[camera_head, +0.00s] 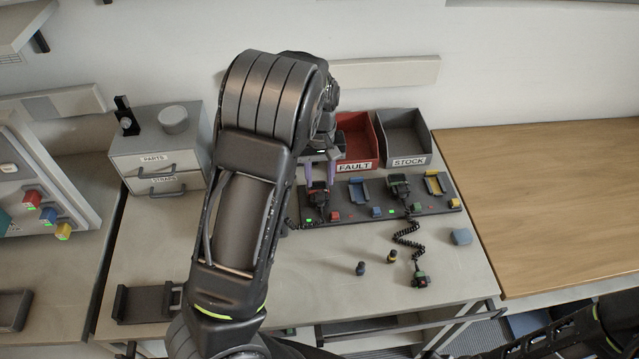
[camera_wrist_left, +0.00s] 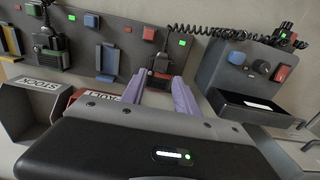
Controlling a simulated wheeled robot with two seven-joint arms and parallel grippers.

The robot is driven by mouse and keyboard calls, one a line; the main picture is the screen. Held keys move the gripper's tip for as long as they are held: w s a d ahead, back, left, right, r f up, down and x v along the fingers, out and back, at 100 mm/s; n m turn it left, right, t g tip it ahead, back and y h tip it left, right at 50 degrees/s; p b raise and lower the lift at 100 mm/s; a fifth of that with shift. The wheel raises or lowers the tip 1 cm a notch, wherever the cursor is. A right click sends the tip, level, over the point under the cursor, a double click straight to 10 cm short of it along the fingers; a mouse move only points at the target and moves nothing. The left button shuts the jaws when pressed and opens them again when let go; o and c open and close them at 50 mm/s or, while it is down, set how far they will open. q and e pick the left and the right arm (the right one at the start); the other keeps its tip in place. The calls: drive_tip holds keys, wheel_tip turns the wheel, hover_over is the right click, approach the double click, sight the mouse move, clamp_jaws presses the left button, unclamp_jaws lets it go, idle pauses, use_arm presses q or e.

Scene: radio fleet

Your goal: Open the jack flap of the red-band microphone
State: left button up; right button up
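The red-marked radio (camera_head: 318,190) stands in the left bay of the dark rack (camera_head: 345,217). In the left wrist view this dark radio (camera_wrist_left: 161,62) shows a red band at its lower end. My left gripper (camera_head: 321,170) has purple fingers; they are apart, with the radio beyond the gap. Contact cannot be told. A coiled cord runs from this radio to a dark piece (camera_wrist_left: 284,37) with a green light, perhaps the red-band microphone. Its flap cannot be made out, and my left arm hides that area in the head view. My right arm shows at lower right, its fingertips out of view.
FAULT (camera_head: 362,150) and STOCK (camera_head: 404,140) bins stand behind the rack. A drawer unit (camera_head: 158,150) stands left.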

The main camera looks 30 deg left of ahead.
sight(319, 191)
use_arm(q)
drive_tip(key=shift+f, duration=1.85)
clamp_jaws()
